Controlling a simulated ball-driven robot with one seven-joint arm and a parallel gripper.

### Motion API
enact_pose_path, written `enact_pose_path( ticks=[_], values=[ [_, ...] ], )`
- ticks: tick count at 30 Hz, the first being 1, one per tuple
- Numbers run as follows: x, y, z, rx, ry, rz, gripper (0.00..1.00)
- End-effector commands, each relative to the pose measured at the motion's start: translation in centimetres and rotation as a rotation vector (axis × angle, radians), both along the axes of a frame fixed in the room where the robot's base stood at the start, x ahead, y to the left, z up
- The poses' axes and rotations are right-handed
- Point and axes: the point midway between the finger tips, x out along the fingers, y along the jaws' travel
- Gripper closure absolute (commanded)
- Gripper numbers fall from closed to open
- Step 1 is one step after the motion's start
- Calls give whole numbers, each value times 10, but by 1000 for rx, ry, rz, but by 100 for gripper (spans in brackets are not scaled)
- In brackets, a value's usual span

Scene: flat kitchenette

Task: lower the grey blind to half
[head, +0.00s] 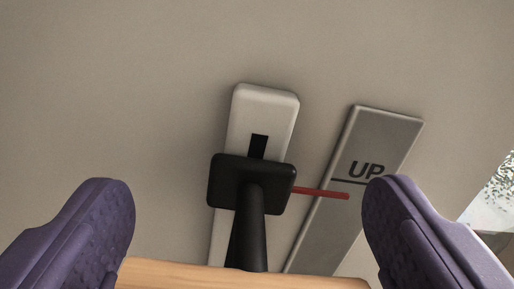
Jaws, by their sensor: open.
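A white upright control strip (263,107) with a dark slot is on the wall in the middle of the view. A black slider handle (227,182) sits on it, with a black stem reaching toward me. A red pointer (320,193) sticks out from the handle to the right, over a grey plate (385,133). The plate reads "UP" above a dark line, and the pointer lies just below that line. My gripper (248,228) is open, with one purple finger on each side of the handle, apart from it. The grey blind itself cannot be made out.
The beige wall (120,90) around the strip is bare. A wooden edge (240,277) crosses the bottom between my fingers and hides the lower parts of the strip and plate. A bright speckled patch (500,190) shows at the right edge.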

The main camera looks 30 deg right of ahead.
Motion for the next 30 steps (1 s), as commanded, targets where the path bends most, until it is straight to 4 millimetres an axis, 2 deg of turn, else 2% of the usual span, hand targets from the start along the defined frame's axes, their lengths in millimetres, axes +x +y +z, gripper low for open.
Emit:
enact_pose_path(
  ticks=[4, 11, 20, 26, 30],
  values=[
    [9, -3, 0, 0, -1, 1, 7],
    [10, -3, 0, 0, 0, 1, 7],
    [10, -3, 0, 1, -1, 2, 76],
    [10, -3, -10, 0, 1, 3, 78],
    [10, -3, -38, 0, 2, 3, 79]
  ],
)
